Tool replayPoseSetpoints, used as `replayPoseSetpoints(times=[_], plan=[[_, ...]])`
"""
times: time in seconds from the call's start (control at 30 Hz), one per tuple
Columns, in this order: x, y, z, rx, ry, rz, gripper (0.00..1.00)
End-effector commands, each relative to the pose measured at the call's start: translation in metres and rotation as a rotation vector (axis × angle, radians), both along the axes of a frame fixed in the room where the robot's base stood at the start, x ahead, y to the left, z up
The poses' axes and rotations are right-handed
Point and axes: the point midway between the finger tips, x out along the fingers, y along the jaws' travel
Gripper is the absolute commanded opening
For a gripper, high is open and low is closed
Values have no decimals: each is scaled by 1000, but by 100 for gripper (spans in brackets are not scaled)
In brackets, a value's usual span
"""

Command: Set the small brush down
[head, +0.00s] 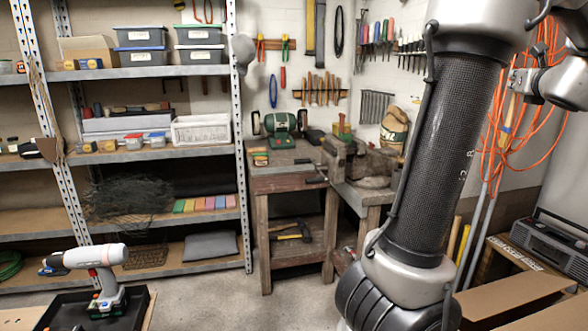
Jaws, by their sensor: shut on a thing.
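I cannot make out the small brush anywhere in the head view. My arm fills the right side of the view, and its wrist links show at the top right edge. My gripper's fingers do not show, so what they hold is hidden. The wooden workbench (288,184) with a metal vise (338,160) stands at the back centre, left of my arm.
A metal shelf rack (150,154) with bins and boxes stands on the left. A drill (95,262) stands over a black tray (137,304) at the front left. An open cardboard box (510,296) and a radio (552,240) are at the right. An orange cable (492,140) hangs behind my arm. Bare floor lies before the workbench.

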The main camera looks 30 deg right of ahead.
Motion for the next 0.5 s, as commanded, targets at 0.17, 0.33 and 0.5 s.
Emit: replayPoseSetpoints(times=[0.17,0.33,0.5], plan=[[15,16,-8,4,0,45,0],[40,27,-28,5,-1,92,0],[77,42,-50,5,-1,149,0]])
